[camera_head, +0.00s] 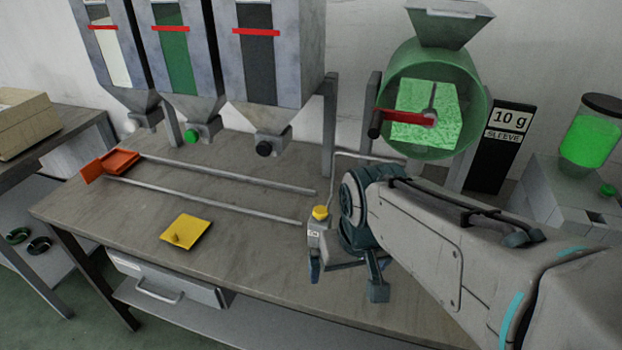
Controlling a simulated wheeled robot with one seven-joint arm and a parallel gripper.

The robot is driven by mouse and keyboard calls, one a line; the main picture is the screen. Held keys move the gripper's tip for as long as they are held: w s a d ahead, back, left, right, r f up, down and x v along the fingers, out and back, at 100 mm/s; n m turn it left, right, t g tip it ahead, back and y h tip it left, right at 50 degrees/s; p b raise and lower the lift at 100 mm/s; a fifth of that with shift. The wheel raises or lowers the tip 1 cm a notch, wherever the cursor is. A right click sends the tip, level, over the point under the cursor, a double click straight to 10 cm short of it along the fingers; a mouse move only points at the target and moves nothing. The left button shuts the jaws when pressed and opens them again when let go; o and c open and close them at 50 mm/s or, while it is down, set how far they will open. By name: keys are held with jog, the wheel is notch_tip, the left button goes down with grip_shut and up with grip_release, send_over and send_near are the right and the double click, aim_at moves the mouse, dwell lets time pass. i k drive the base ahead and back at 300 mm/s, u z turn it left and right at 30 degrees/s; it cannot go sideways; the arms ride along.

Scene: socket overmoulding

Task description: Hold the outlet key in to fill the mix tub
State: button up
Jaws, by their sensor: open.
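My gripper (346,276) is over the right part of the bench, pointing down, its fingers apart with nothing seen between them. A small grey box with a yellow button (320,212) shows right beside my wrist; whether they touch I cannot tell. Round knobs sit under the hoppers: a green one (191,137) and a black one (264,149). Another green knob (608,190) is on the grey machine at far right. Which is the outlet key I cannot tell. An orange tub (121,161) sits at the left end of two rails; no other likely mix tub is clear.
A green drum (470,108) with a red lever (403,115) holds green granules. A yellow tray (187,232) lies on the bench (130,212). Rails (215,202) cross the bench; its front middle is clear.

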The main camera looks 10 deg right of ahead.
aim_at(320, 212)
jog(key=k, duration=0.5)
jog(key=u, duration=0.75)
jog(key=i, duration=0.8)
jog(key=z, duration=0.6)
